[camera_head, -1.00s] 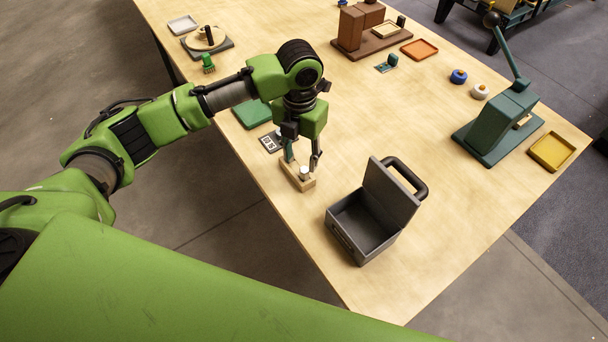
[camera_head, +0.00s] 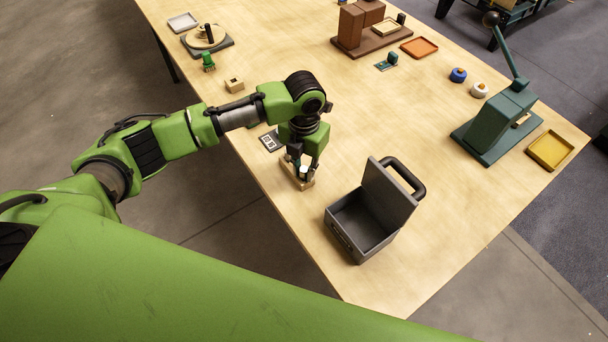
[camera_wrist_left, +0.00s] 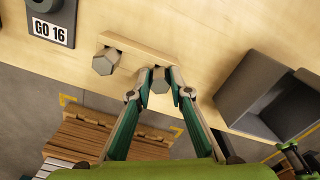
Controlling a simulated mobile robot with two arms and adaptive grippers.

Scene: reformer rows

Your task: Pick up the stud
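The stud (camera_wrist_left: 159,84) is a grey hexagonal piece between the fingertips of my left gripper (camera_wrist_left: 160,74) in the left wrist view. Both fingers press close on it and cover its sides. In the head view the left gripper (camera_head: 304,170) points down at the wooden block (camera_head: 307,186) near the table's front edge. A second hexagonal stud (camera_wrist_left: 105,62) stands on the block, to the left in the wrist view. Whether the held stud is clear of the block cannot be told. My right gripper is not in view.
An open grey box (camera_head: 345,243) with its lid raised stands right of the block. A GO 16 plate (camera_wrist_left: 50,27) lies left of the block. A green lever press (camera_head: 495,128) and yellow tray (camera_head: 551,151) are at the right. The middle of the table is clear.

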